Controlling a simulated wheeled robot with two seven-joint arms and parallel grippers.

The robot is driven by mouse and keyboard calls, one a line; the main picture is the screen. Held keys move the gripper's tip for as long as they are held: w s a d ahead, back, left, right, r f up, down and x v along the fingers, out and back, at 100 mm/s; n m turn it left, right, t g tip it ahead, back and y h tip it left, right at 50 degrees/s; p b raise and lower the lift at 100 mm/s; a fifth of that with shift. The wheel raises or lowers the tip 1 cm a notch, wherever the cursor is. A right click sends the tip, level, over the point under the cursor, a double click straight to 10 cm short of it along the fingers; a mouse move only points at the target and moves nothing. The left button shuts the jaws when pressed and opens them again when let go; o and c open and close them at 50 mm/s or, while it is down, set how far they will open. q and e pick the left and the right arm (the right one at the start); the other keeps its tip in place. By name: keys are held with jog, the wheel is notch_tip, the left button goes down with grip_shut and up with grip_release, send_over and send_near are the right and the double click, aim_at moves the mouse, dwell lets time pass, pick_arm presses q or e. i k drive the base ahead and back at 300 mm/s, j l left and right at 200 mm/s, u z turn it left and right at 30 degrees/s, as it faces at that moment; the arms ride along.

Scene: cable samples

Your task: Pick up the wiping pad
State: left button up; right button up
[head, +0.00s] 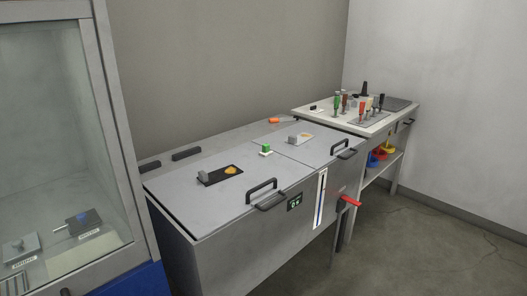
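A small block with a green top and a white lower part (265,150) sits on the grey lid of the long metal cabinet (215,205). It may be the wiping pad, but it is too small for me to be sure. Neither of my grippers shows in the head view, and nothing touches the block.
A dark plate with a yellow patch (229,171) and a lighter plate (304,137) lie on the lids. Black handles (262,189) stand up along the front. A red lever (350,201) sticks out at right. A glass-fronted cabinet (106,80) stands left; a tool table (328,117) stands behind.

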aim_at(266, 152)
jog(key=i+l+u, duration=0.1)
jog(key=i+l, duration=0.15)
jog(key=l, duration=0.2)
jog(key=i+l+u, duration=0.15)
jog(key=l, duration=0.35)
jog(key=i+l+u, duration=0.1)
jog(key=i+l, duration=0.2)
jog(key=l, duration=0.25)
jog(key=i+l+u, duration=0.15)
jog(key=l, duration=0.35)
jog(key=i+l+u, duration=0.1)
jog(key=l, duration=0.45)
jog(key=i+l+u, duration=0.1)
jog(key=i+l, duration=0.15)
jog(key=l, duration=0.35)
jog(key=i+l+u, duration=0.15)
jog(key=l, duration=0.4)
jog(key=l+u, duration=0.1)
jog(key=l, duration=0.5)
jog(key=i, duration=0.05)
